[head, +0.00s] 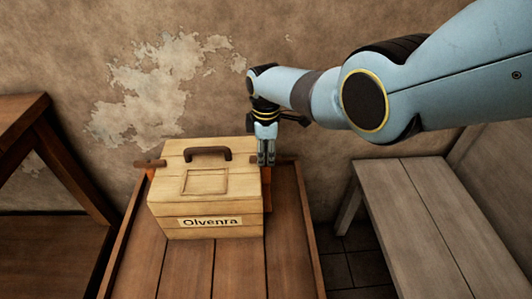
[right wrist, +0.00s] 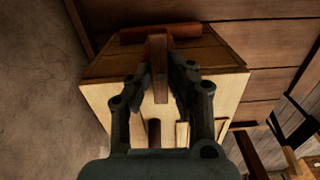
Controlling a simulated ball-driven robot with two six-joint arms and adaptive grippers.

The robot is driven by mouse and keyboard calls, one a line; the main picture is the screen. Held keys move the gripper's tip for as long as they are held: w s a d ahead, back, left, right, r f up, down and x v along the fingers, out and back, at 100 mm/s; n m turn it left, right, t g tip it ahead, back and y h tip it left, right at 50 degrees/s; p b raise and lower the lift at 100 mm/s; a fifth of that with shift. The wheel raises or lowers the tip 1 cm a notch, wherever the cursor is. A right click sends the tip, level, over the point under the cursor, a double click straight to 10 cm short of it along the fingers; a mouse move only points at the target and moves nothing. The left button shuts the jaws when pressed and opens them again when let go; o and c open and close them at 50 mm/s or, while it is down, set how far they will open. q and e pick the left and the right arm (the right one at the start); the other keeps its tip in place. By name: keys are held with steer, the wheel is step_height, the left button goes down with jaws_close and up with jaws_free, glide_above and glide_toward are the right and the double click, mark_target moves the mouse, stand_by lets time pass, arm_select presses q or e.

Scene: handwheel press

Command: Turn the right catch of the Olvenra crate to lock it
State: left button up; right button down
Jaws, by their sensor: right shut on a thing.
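The Olvenra crate (head: 205,222) is a pale wooden box with a dark carrying handle (head: 208,152) on its lid and a name label on its front. My right gripper (head: 266,162) points down at the crate's right side and is shut on the right catch. In the right wrist view the catch (right wrist: 159,66) is a brown bar between my fingertips (right wrist: 164,75), with a brown crosspiece at its far end. In the head view my fingers hide most of this catch. The left catch (head: 150,163) sticks out at the crate's left side. My left gripper is out of view.
The crate stands on a brown plank table (head: 235,270) with raised side edges. A grey-brown bench (head: 420,215) stands to the right, and a dark wooden frame (head: 50,150) to the left. A plaster wall is close behind. The table front is clear.

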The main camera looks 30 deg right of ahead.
mark_target(266, 157)
steer(key=shift+n, duration=0.4)
steer(key=c, duration=1.2)
jaws_free()
steer(key=shift+c, duration=0.2)
step_height(266, 157, up, 12)
steer(key=shift+f, duration=0.1)
